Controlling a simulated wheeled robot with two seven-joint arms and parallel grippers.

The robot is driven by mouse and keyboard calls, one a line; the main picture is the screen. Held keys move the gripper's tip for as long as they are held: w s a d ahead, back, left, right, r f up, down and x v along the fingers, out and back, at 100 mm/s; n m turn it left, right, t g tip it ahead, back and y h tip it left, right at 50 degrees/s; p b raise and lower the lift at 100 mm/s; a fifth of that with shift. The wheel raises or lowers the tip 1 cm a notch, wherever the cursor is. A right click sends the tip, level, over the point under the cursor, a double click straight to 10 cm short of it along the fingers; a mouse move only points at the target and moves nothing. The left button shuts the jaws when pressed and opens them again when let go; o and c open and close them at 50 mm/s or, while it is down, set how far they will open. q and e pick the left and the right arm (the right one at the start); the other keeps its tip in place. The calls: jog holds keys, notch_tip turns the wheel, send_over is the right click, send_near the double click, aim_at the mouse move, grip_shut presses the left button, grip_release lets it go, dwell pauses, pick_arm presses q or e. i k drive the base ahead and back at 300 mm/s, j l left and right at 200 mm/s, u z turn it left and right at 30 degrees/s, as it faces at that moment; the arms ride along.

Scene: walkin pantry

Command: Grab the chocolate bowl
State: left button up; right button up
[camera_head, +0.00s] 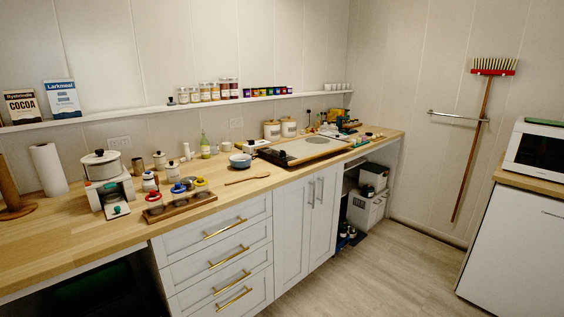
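No bowl can be picked out for certain as the chocolate bowl. A light blue bowl (240,161) stands on the wooden counter (110,237), left of the cooktop. Small round containers with coloured tops (178,187) stand on the counter near a dark wooden board (180,206); their contents are too small to tell. Neither of my grippers is in view.
A wooden spoon (246,180) lies in front of the bowl. A cooktop (302,148) is farther right, and a white pot (101,164) and paper roll (48,168) are left. A microwave (538,150) stands at right. The floor (410,275) ahead is clear.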

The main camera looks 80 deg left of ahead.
aim_at(241, 162)
jog(key=u, duration=3.1)
